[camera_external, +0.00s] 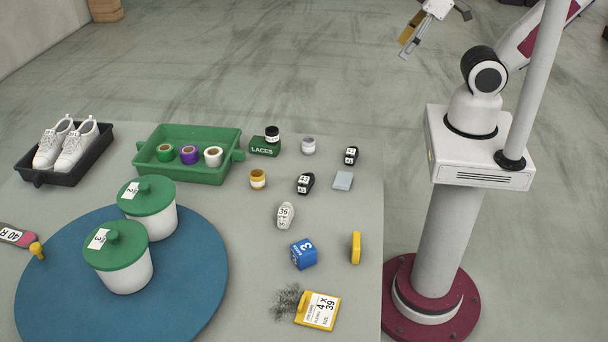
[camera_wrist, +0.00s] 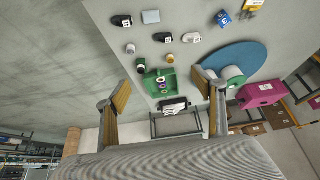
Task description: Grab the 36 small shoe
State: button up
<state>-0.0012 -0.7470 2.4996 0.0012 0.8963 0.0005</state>
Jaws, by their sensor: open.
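The 36 small shoe (camera_external: 285,215) is a small white shoe with a "36" label, standing on the grey table right of the blue round mat. It also shows in the wrist view (camera_wrist: 191,38), small and beyond my fingers. My gripper (camera_external: 436,36) is raised at the top of the external view, far from the shoe and away from the table. Its fingers (camera_wrist: 160,86) are spread wide with nothing between them. Two small dark shoes (camera_external: 305,183) (camera_external: 351,155) with white labels stand behind the white one, to its right.
Two green-lidded pots (camera_external: 118,270) stand on the blue mat (camera_external: 190,307). A green tray (camera_external: 213,177) holds several rolls.

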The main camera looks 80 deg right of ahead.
jog(key=w+a+f+y, duration=0.15)
jog(key=w+a, duration=0.35)
jog(key=w, duration=0.5)
jog(key=m+t, duration=0.2)
jog(key=t, duration=0.2)
send_over(291, 211)
jog(key=w, duration=0.1)
notch_tip(291, 211, down, 22)
jog(key=s+f+t, duration=0.1)
jog(key=s+f, duration=0.1)
jog(key=f, duration=0.4)
jog(key=s+f+n+t+h, duration=0.1)
jog(key=s+f, duration=0.1)
jog(key=f, duration=0.5)
jog(key=s+f+t, duration=0.2)
jog(key=f, duration=0.4)
jog(key=shift+s+a+f+h, duration=0.2)
jog(key=shift+a+f+h, duration=0.05)
jog(key=shift+f+h, duration=0.1)
jog(key=shift+s+d+f+n+t, duration=0.15)
jog(key=shift+s+f+n+t, duration=0.1)
jog(key=shift+s, duration=0.2)
jog(key=shift+s+d+f+n+t, duration=0.1)
jog(key=shift+s+f+n+t, duration=0.15)
jog(key=shift+s, duration=0.15)
jog(key=shift+w, duration=0.1)
jog(key=shift+x, duration=1.2)
